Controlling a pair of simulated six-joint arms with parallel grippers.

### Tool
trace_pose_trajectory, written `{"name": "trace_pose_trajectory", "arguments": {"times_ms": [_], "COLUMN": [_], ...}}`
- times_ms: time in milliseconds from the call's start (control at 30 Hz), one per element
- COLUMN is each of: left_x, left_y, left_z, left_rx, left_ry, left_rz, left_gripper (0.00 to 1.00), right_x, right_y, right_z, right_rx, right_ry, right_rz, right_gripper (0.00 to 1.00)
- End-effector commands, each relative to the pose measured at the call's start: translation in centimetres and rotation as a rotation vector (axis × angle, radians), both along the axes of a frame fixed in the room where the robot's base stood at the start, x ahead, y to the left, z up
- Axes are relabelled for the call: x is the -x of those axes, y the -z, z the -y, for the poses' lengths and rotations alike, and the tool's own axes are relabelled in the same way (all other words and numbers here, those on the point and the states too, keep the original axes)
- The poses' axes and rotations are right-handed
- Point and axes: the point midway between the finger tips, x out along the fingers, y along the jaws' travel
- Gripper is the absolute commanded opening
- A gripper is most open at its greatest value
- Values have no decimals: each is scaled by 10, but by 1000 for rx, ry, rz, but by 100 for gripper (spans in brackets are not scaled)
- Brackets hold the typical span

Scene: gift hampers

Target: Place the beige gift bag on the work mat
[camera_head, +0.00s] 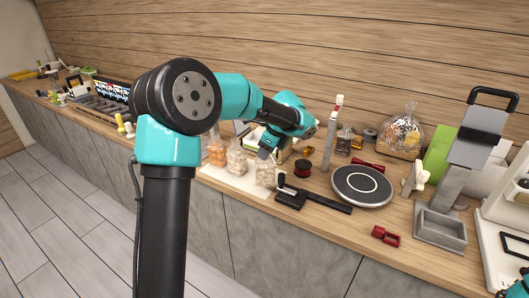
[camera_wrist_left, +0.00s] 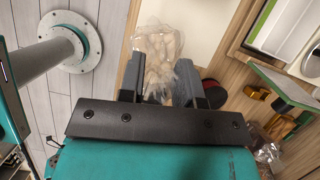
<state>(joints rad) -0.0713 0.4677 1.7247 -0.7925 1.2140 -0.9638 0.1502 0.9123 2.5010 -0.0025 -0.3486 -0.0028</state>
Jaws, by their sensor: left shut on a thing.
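The beige gift bag (camera_head: 265,173) is a clear bag with pale beige pieces inside. It is between the fingers of my left gripper (camera_head: 267,153), which is shut on its top. In the left wrist view the bag (camera_wrist_left: 158,50) shows beyond the fingers of the left gripper (camera_wrist_left: 160,80). The white work mat (camera_head: 215,174) lies under and around the bag in the head view. I cannot tell whether the bag's base touches the mat. My right gripper is not in view.
Two more filled bags, one orange (camera_head: 217,153) and one beige (camera_head: 236,160), stand on the mat to the left. A dark red spool (camera_head: 302,168), a black tool (camera_head: 318,201) and a round grey plate (camera_head: 362,186) are to the right. The counter's front edge is close.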

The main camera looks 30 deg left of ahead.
Motion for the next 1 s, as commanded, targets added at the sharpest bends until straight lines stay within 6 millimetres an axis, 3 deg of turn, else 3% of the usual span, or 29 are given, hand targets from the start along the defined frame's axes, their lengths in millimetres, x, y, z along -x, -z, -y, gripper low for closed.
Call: {"name": "trace_pose_trajectory", "arguments": {"times_ms": [133,300,767,1000], "left_x": [-27,-42,-50,-50], "left_y": [4,5,6,37], "left_z": [-16,-26,-30,-30], "left_rx": [0,0,0,-1], "left_ry": [-2,-1,-1,1], "left_rz": [1,0,0,-1], "left_gripper": [0,0,0,0], "right_x": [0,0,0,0], "right_y": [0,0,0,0], "right_z": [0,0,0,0], "right_rx": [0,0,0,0], "right_ry": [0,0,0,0], "right_rz": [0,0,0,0], "right_gripper": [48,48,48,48]}}
